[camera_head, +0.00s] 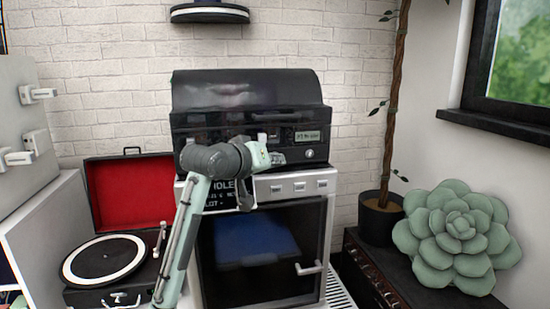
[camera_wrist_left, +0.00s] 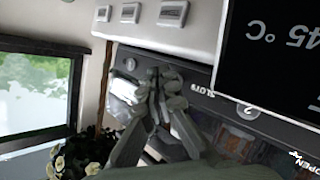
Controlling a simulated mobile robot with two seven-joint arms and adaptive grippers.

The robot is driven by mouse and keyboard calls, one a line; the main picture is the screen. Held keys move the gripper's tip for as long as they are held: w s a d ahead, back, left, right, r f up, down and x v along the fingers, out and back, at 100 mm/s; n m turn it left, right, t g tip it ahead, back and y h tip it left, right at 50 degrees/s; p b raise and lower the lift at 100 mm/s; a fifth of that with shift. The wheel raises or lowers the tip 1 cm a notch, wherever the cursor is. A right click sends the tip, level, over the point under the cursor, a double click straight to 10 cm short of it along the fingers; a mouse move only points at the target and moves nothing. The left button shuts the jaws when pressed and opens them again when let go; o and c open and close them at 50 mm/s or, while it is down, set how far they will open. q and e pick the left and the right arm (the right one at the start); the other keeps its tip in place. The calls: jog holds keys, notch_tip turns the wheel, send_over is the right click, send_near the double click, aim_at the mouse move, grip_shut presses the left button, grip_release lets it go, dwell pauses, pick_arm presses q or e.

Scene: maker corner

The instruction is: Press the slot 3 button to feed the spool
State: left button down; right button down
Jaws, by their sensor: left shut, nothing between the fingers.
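The machine's black upper unit (camera_head: 250,92) stands on a white cabinet (camera_head: 328,180) with a dark glass door. My left gripper (camera_head: 262,153) is in front of the upper unit's lower face, and my arm hides part of that face. In the left wrist view, turned upside down, the shut, empty fingers (camera_wrist_left: 157,82) are at a dark strip (camera_wrist_left: 285,128) bearing a "SLOT" label (camera_wrist_left: 204,90) and a round marker that seems to read 2 (camera_wrist_left: 248,110). The fingers cover part of the strip. I cannot pick out the slot 3 button or tell whether the fingertips touch anything.
Several small rectangular fittings (camera_head: 299,187) line the white front below the strip. A dark screen (camera_wrist_left: 285,45) shows a temperature. A record player (camera_head: 105,260) with a red-lined lid stands left. A succulent-shaped cushion (camera_head: 457,236) and a potted plant (camera_head: 381,214) stand right.

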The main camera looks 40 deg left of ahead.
dwell(0.3)
pick_arm(q)
jog(key=shift+w+a, duration=0.3)
jog(key=shift+a, duration=0.05)
jog(key=shift+w+a, duration=0.1)
dwell(0.4)
jog(key=shift+s+d, duration=0.4)
jog(key=shift+d, duration=0.05)
dwell(0.3)
jog(key=s+d, duration=0.4)
jog(key=shift+d, duration=0.3)
